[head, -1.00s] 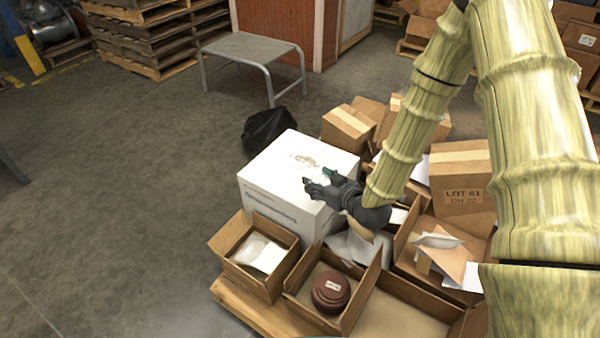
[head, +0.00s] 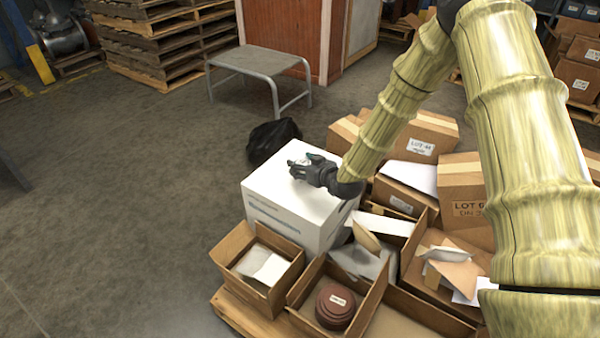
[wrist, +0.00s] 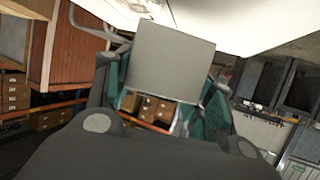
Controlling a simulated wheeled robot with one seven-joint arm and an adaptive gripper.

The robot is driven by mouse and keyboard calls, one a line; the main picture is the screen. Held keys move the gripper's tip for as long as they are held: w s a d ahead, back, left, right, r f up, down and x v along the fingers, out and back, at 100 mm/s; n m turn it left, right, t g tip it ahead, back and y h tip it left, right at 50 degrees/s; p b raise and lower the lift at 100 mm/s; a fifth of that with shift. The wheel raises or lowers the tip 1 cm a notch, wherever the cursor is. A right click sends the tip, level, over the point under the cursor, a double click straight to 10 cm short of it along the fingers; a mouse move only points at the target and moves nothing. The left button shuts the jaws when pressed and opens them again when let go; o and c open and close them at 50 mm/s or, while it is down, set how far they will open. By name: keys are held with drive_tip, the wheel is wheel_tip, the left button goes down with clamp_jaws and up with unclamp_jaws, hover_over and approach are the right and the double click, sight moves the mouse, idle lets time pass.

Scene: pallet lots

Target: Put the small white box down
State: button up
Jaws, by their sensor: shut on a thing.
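The small white box (wrist: 172,58) shows as a pale grey square face between my fingers in the wrist view. My gripper (wrist: 165,85) is shut on it. In the head view my gripper (head: 300,168) is over the top of a large white carton (head: 285,217), toward its back part. There the small box blends into the carton's white top and is hard to make out. A white surface fills the upper edge of the wrist view, close to the held box. I cannot tell whether the box touches the carton.
Open cartons stand in front on a wooden pallet (head: 228,308), one with a reddish-brown round object (head: 335,306). Brown boxes (head: 425,135) crowd the right. A black bag (head: 272,138) lies behind the carton, near a grey metal table (head: 258,62). The floor at left is clear.

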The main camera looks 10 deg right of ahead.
drive_tip(key=shift+w+a, duration=0.2)
drive_tip(key=shift+w, duration=0.5)
drive_tip(key=shift+w+f+b, duration=0.1)
drive_tip(key=shift+f+b, duration=0.55)
drive_tip(key=shift+f, duration=1.15)
drive_tip(key=shift+f, duration=0.1)
drive_tip(key=o, duration=1.1)
drive_tip(key=shift+o, duration=0.2)
